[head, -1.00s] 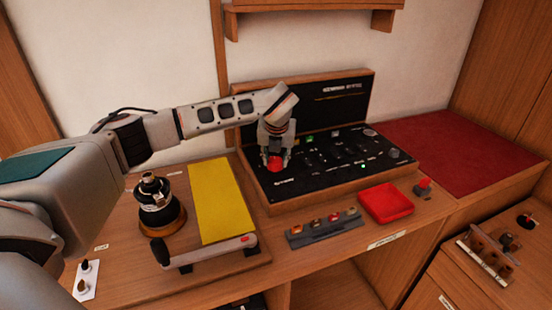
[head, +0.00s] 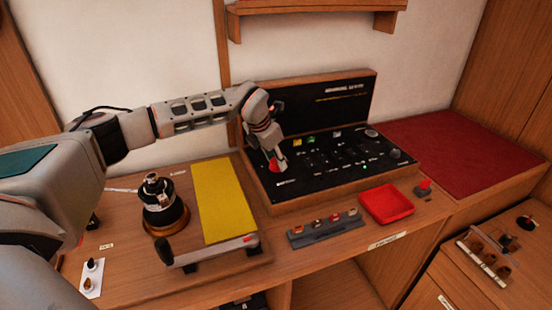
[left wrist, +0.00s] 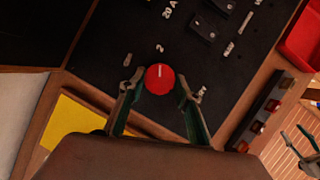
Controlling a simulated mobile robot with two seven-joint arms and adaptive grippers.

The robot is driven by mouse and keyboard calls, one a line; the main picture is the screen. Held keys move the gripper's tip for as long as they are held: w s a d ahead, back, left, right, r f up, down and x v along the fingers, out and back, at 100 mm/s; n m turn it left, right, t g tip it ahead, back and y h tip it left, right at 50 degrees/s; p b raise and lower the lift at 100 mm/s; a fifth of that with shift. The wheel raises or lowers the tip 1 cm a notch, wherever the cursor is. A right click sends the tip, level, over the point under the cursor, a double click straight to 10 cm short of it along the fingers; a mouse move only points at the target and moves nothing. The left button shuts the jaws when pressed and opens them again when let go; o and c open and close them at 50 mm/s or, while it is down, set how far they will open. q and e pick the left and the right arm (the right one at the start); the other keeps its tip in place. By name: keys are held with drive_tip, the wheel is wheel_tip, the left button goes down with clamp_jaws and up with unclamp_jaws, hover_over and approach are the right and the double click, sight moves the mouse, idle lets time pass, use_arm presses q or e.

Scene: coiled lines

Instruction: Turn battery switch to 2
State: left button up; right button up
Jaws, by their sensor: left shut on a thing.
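The battery switch is a round red knob (left wrist: 160,78) with a white pointer line, on the black panel (left wrist: 105,45). In the left wrist view its line points up toward the printed "2". My left gripper (left wrist: 156,88) is shut on the knob, with one finger on either side of it. In the head view the left gripper (head: 275,165) reaches down to the panel's left part, with red of the knob (head: 274,166) showing at the fingertips. Part of my right gripper (left wrist: 304,142) seems to show at the right edge of the wrist view, cut off.
Small switches sit right of the knob on the panel. A red tray (head: 386,204) and a grey strip with several small pieces (head: 325,229) lie in front. A yellow sheet (head: 224,200), a winch (head: 163,205) and a crank handle (head: 212,252) are to the left.

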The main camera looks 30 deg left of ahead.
use_arm(q)
drive_tip(key=shift+m, duration=0.3)
drive_tip(key=o, duration=1.1)
drive_tip(key=shift+r, duration=0.15)
drive_tip(key=v, duration=1.1)
drive_tip(key=shift+s+a+r, duration=0.2)
drive_tip(key=shift+s+r, duration=0.05)
drive_tip(key=shift+r, duration=0.05)
